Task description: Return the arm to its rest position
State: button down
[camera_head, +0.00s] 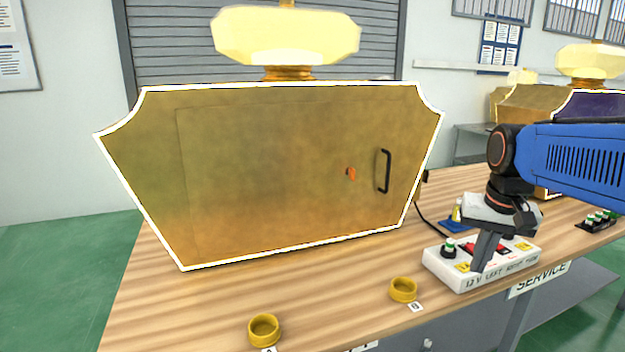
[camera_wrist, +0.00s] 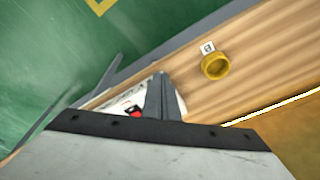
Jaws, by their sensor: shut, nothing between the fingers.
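My arm reaches in from the right edge of the head view, with its blue link level and its wrist bent down. My gripper (camera_head: 481,268) is shut and empty, pointing down in front of the white control box (camera_head: 465,284) on the table. In the wrist view the closed fingers (camera_wrist: 160,100) cover part of that white box (camera_wrist: 128,104). I cannot tell whether the fingertips touch the box.
A large gold perfume-bottle cabinet (camera_head: 280,180) with a black door handle (camera_head: 384,171) stands on the wooden table (camera_head: 170,310). Two yellow rings (camera_head: 264,329) (camera_head: 403,289) lie near the front edge. A small device (camera_head: 600,220) with green-topped parts sits at the right.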

jog(key=s+a+f+n+t, duration=0.1)
jog(key=s+a+f+n, duration=0.1)
jog(key=s+f, duration=0.3)
jog(key=s+a+f+n+t, duration=0.1)
jog(key=s+a+f, duration=0.3)
jog(key=s, duration=0.6)
jog(key=shift+s+f+n+t, duration=0.3)
jog(key=shift+s+f+n, duration=0.05)
jog(key=shift+f+n, duration=0.25)
